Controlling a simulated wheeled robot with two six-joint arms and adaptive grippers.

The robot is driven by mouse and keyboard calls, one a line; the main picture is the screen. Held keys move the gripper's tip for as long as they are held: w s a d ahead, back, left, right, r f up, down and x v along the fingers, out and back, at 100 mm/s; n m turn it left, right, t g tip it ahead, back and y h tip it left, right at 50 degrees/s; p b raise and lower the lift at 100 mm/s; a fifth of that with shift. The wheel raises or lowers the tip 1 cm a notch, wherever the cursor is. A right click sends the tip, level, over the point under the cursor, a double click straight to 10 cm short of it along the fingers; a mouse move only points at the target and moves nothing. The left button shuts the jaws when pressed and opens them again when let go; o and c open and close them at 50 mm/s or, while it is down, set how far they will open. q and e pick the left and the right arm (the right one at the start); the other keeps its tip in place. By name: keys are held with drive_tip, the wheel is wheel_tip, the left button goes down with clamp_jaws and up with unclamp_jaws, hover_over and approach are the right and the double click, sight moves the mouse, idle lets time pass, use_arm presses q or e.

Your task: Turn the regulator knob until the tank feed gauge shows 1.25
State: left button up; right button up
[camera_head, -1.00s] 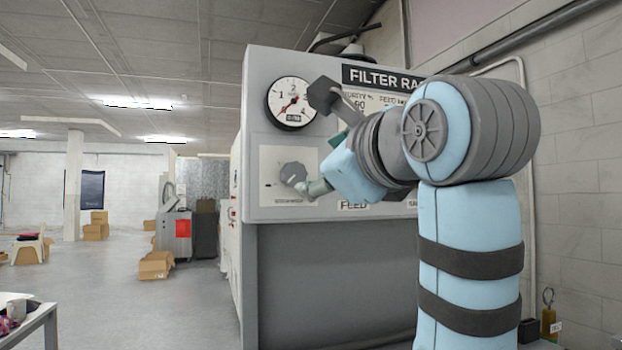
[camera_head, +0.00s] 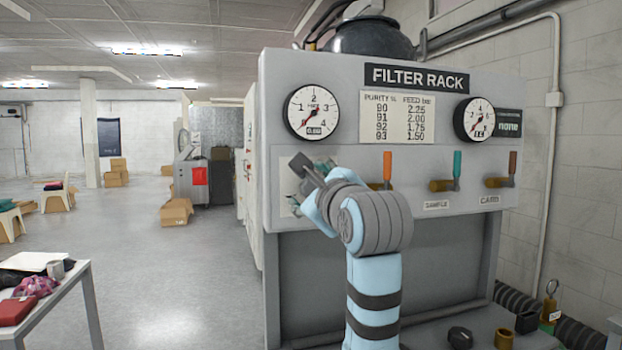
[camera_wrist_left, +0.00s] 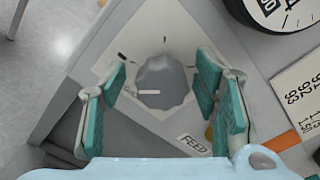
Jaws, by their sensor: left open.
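The grey regulator knob (camera_wrist_left: 163,82) sits on a pale plate (camera_wrist_left: 128,40) with dark tick marks, in the left wrist view. A white mark on the knob points to the picture's left. My left gripper (camera_wrist_left: 165,98) is open, its teal pads on either side of the knob with gaps visible. In the head view my left gripper (camera_head: 297,190) covers the knob, and only part of the plate shows. The left round gauge (camera_head: 311,112) above it, scaled 1 to 4, has a red needle pointing down-left, below 1. Its small readout is unclear. My right gripper is not in view.
The filter rack (camera_head: 350,230) carries a purity chart (camera_head: 397,117), a second gauge (camera_head: 473,119) and several valve levers, including a teal one (camera_head: 457,165). The FEED label (camera_wrist_left: 193,145) is close to the knob. A table (camera_head: 75,285) stands at left, with open floor between.

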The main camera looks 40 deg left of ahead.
use_arm(q)
drive_tip(key=shift+w+a, duration=0.2)
drive_tip(key=shift+d, duration=0.15)
drive_tip(key=shift+c, duration=0.5)
drive_tip(key=c, duration=1.1)
